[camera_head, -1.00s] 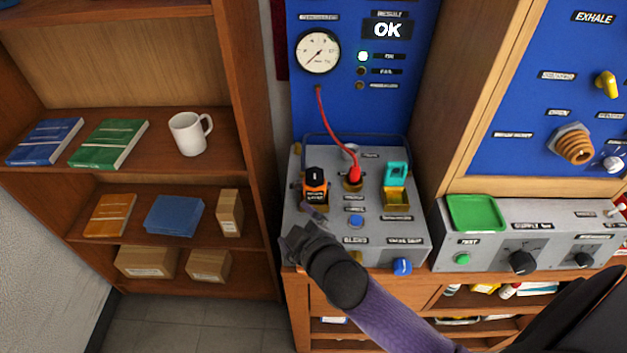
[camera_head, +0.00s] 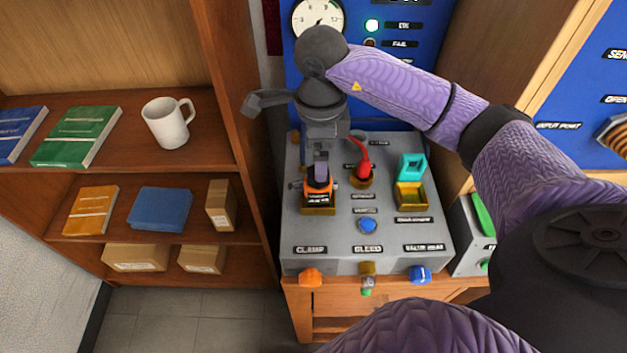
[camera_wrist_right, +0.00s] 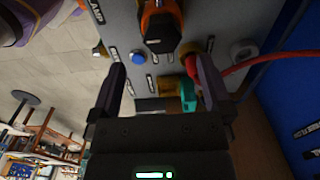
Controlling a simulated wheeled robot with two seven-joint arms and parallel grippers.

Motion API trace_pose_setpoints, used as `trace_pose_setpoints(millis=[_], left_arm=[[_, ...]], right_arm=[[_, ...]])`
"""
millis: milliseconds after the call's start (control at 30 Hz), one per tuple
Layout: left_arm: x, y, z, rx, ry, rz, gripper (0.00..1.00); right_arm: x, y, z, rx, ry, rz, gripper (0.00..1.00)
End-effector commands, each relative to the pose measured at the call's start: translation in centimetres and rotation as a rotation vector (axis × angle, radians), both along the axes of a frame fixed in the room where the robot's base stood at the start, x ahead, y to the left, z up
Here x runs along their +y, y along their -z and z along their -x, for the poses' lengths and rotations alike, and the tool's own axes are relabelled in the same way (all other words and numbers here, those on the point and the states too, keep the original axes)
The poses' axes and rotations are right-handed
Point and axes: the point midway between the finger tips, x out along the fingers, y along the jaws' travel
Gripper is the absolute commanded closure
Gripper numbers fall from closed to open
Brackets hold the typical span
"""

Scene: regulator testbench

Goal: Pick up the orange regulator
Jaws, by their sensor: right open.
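The orange regulator (camera_head: 319,187) with a black top sits in a brass holder (camera_head: 319,210) on the grey test bench (camera_head: 330,236), at the left of its top face. My right gripper (camera_head: 320,165) reaches in from the right and hangs right above the regulator, partly covering it. In the right wrist view, the open fingers (camera_wrist_right: 161,68) are empty, and the orange regulator (camera_wrist_right: 162,22) shows at the top edge, beyond the fingertips and not between them. My left gripper is out of view.
A red hose fitting (camera_head: 363,172) stands just right of the regulator; the red hose (camera_wrist_right: 265,62) shows in the wrist view. A teal part (camera_head: 411,166) in a yellow holder stands further right. A blue button (camera_head: 368,225) is in front. A shelf with a mug (camera_head: 168,122) is at left.

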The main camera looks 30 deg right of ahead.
Motion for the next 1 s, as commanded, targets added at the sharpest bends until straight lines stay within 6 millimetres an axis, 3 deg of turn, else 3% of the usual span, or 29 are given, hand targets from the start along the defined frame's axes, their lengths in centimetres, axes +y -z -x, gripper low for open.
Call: trace_pose_setpoints(millis=[300, 567, 1000], left_arm=[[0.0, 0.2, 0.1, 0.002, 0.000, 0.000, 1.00], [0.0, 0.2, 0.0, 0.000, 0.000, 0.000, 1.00], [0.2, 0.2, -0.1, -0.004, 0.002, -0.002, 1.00]], right_arm=[[0.2, 5.7, -0.5, 0.001, 0.000, -0.004, 0.00], [0.2, 6.2, -0.5, -0.001, -0.002, -0.005, 0.00], [0.2, 6.2, -0.5, -0.001, -0.001, -0.006, 0.91]])
